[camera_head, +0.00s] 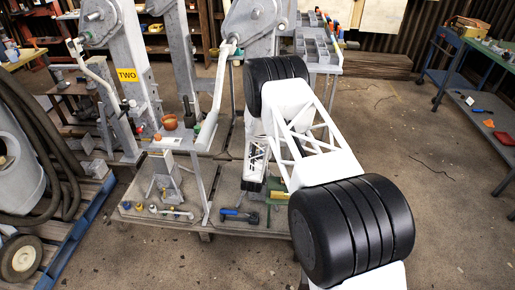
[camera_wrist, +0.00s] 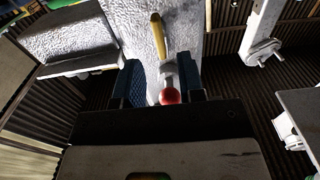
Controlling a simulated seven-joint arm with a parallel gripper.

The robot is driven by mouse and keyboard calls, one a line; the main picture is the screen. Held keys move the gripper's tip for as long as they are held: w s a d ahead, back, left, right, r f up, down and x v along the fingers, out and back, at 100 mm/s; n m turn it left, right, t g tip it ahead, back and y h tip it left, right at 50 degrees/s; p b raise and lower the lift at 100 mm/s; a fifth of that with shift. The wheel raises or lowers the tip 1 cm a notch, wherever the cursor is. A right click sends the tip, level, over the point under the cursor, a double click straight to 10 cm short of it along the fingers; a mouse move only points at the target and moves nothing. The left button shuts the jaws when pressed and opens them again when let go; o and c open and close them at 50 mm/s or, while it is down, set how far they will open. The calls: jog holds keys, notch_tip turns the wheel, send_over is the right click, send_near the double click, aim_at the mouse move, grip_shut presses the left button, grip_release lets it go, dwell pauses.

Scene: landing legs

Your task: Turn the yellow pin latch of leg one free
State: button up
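In the wrist view, a yellow bar (camera_wrist: 158,35), apparently the pin latch, lies against a pale, rough metal face (camera_wrist: 128,22). A short grey piece joins its lower end, with a red ball knob (camera_wrist: 170,96) below that. My gripper (camera_wrist: 161,80) has its two blue-padded fingers apart. The grey piece and the knob show between them, nearer the right finger; I cannot tell if they touch. In the head view, a grey leg (camera_head: 255,22) stands at the back centre, partly behind my arm. My gripper and the latch cannot be made out there.
Another grey leg with a yellow TWO sign (camera_head: 127,75) stands to the left. A blue pallet (camera_head: 75,240) lies at lower left. A workbench (camera_head: 485,115) stands at right, with open floor before it.

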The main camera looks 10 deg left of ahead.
jog(key=shift+w, duration=2.85)
grip_shut()
